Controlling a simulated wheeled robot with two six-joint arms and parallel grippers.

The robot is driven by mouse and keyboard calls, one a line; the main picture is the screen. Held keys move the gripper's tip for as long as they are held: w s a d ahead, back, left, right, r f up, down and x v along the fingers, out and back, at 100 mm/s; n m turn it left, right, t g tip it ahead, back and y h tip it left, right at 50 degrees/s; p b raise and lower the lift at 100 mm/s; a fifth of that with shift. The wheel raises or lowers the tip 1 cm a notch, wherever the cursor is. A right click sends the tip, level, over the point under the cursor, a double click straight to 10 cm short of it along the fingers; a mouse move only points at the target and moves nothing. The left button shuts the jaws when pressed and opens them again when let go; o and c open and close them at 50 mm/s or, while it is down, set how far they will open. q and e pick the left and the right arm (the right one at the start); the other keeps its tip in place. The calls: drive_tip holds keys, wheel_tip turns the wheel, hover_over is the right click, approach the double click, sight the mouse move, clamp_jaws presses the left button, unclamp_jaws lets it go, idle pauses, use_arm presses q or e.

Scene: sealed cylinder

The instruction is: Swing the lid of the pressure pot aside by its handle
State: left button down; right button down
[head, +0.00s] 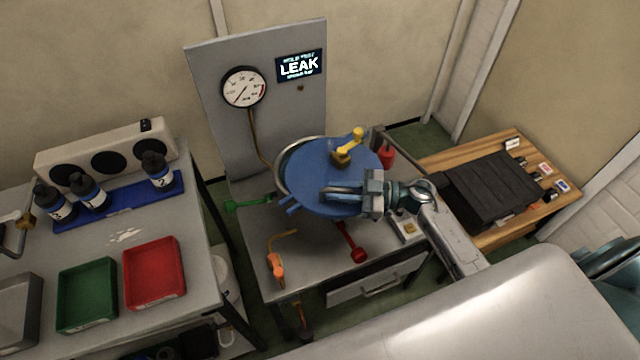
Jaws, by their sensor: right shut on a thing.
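The pressure pot's round blue lid (325,165) lies at the middle of the head view, over the grey bench. A yellow lever (349,147) stands on top of it. A pale metal rim (283,167) shows along the lid's left edge; the rest of the pot is mostly hidden below. My right gripper (330,194) comes in from the right and is shut at the lid's front side. It appears to hold the lid's handle, but the fingers hide the grip. My left gripper is not in view.
A panel with a gauge (244,87) and a LEAK display (299,66) stands behind the pot. Green (248,205) and red (352,242) levers stick out around it. A wooden table with a black case (492,190) is at right; trays and bottles are at left.

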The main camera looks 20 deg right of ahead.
drive_tip(key=shift+s+d+r+n+g+y+b, duration=0.1)
drive_tip(key=shift+s+d+n+g+y+b, duration=0.15)
drive_tip(key=shift+s+d+n+g+b, duration=0.8)
drive_tip(key=shift+s+d+f+n+g+y+b, duration=0.1)
drive_tip(key=shift+s+d+n+g+y+b, duration=0.35)
drive_tip(key=shift+d+g, duration=1.1)
drive_tip(key=shift+s+d+r+n+g+y+b, duration=0.1)
drive_tip(key=shift+s+d+n+g+b, duration=0.7)
drive_tip(key=shift+d, duration=1.05)
drive_tip(key=shift+w, duration=0.15)
drive_tip(key=c, duration=1.4)
unclamp_jaws()
drive_tip(key=shift+d+f+b, duration=0.2)
drive_tip(key=shift+d+b, duration=0.15)
drive_tip(key=shift+d, duration=0.05)
drive_tip(key=d+b, duration=0.3)
drive_tip(key=d, duration=0.7)
drive_tip(key=shift+s+r+b, duration=0.15)
drive_tip(key=shift+s+b, duration=0.1)
drive_tip(key=shift+b, duration=0.1)
